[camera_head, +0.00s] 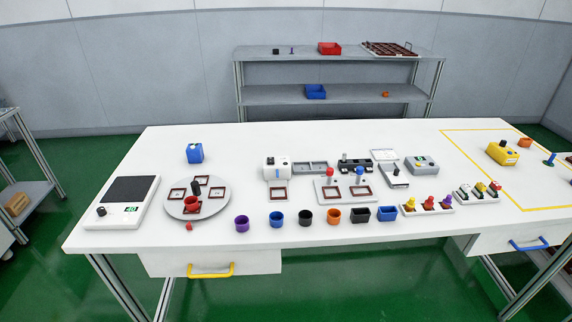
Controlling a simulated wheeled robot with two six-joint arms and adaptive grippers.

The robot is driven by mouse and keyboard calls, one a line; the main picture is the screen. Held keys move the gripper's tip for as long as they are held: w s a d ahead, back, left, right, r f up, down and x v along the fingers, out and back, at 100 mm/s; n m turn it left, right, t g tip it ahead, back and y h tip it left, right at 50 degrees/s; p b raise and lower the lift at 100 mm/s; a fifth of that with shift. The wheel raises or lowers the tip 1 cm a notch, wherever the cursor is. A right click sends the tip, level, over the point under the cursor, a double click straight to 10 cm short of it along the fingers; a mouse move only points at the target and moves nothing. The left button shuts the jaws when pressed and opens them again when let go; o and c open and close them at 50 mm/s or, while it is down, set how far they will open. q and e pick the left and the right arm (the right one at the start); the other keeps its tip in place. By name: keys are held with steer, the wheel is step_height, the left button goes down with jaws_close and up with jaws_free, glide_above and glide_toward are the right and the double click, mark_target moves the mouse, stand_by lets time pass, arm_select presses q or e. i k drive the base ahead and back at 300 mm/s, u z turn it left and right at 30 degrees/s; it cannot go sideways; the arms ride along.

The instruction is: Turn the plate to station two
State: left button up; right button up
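The plate is a round light-grey disc (215,205) lying flat on the left part of the white table. It carries several square frames with dark red borders. A black upright knob (196,187) stands near its middle. A red cup (192,204) sits at the front of the plate, on or over the front frame. A small red marker (189,227) is on the table just in front of the plate's edge. No station numbers can be read. Neither of my grippers is in view.
A flat device with a dark pad (131,190) lies left of the plate. A blue box (195,153) stands behind it. A purple cup (242,224) and several other cups line the front edge to the right. A white machine (276,167) stands farther right.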

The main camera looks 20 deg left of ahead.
mark_target(213, 192)
steer(key=k, duration=0.5)
steer(key=u, duration=1.85)
steer(key=i, duration=1.15)
steer(key=z, duration=1.6)
